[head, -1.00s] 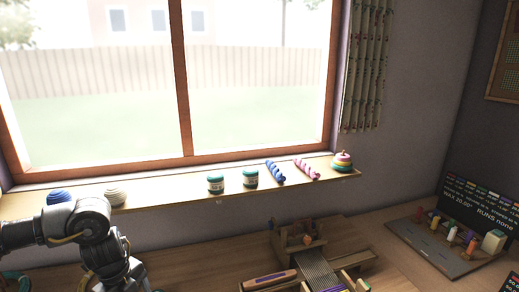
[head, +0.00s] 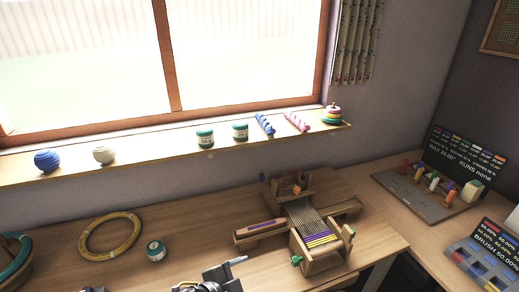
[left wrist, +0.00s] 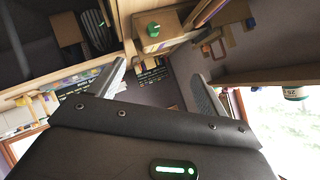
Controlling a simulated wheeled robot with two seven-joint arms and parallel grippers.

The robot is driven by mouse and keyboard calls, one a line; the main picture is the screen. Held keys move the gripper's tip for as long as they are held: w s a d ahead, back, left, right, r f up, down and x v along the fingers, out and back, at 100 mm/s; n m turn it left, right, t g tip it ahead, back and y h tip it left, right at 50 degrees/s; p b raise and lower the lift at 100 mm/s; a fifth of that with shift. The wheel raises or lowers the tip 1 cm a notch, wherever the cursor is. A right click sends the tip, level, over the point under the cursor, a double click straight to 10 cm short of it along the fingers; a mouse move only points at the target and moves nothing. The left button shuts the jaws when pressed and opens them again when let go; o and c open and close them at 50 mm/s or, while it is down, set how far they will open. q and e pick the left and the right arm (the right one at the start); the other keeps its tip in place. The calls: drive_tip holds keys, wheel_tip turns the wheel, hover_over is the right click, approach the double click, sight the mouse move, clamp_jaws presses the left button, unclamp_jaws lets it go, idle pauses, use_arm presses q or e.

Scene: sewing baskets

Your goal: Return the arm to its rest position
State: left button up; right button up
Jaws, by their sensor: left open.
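My left gripper (left wrist: 158,72) shows in the left wrist view with its two fingers spread apart and nothing between them. The wrist view is tilted, with the wooden loom parts and a green knob (left wrist: 153,29) beyond the fingers. My right gripper is not in either view.
The table loom (head: 316,262) stands on the wooden table, with a teal-labelled jar (head: 155,250) and a yellow hoop (head: 110,236) to its left. Yarn balls, jars and skeins line the windowsill (head: 130,160). A peg board (head: 428,196) is at right.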

use_arm(q)
drive_tip(key=s+a+f+n+g+y, duration=0.25)
drive_tip(key=s+a+f+n, duration=0.2)
drive_tip(key=s+a, duration=0.25)
drive_tip(key=s+a+f+n+g+y, duration=0.1)
drive_tip(key=s+a+f+n+y, duration=0.2)
drive_tip(key=s+a+f+n, duration=0.25)
drive_tip(key=s+a+f+n+g+y, duration=0.2)
drive_tip(key=s+a+f+n+y, duration=0.15)
drive_tip(key=s+a, duration=0.45)
wheel_tip(320, 180, down, 32)
drive_tip(key=s+f+h+b, duration=0.1)
drive_tip(key=b, duration=0.5)
drive_tip(key=s+a+f+g+b, duration=0.2)
drive_tip(key=s+a+f+b, duration=0.1)
drive_tip(key=s+f, duration=1.2)
wheel_tip(320, 180, down, 2)
drive_tip(key=shift+s+a+f+b, duration=0.1)
drive_tip(key=shift+s+a+b, duration=0.1)
drive_tip(key=shift+s+b, duration=0.25)
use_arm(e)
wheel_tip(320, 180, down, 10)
